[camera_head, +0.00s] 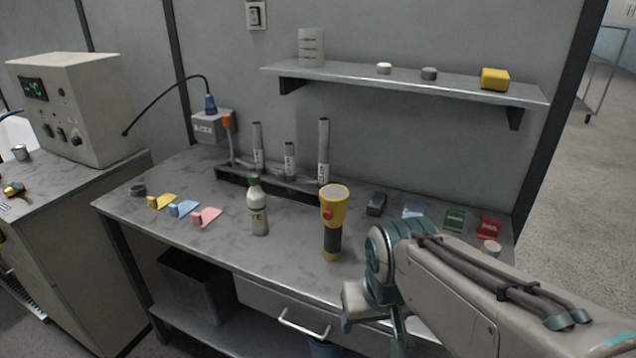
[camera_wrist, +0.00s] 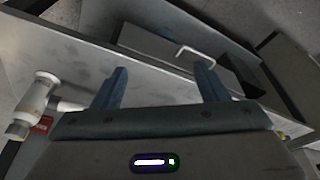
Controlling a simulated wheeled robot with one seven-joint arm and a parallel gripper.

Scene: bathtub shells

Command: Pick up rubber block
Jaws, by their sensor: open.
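A dark grey block (camera_head: 376,203), which looks like the rubber block, lies on the bench right of the yellow flashlight. I cannot be sure of its material. A yellow block (camera_head: 495,79) sits on the wall shelf's right end. My gripper (camera_wrist: 160,82) is open in the wrist view, its two blue fingers apart with nothing held between them. It points toward the bench's front edge and drawer. In the head view my arm reaches in from the lower right, and my gripper is partly hidden in front of the bench, apart from both blocks.
The bench (camera_head: 290,225) also holds a yellow flashlight (camera_head: 332,222), a bottle (camera_head: 258,207), a rack of tubes (camera_head: 262,183) and several coloured cards. A shelf (camera_head: 400,82) overhangs the back. A drawer handle (camera_head: 303,326) sticks out in front. Bare bench shows left of the bottle.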

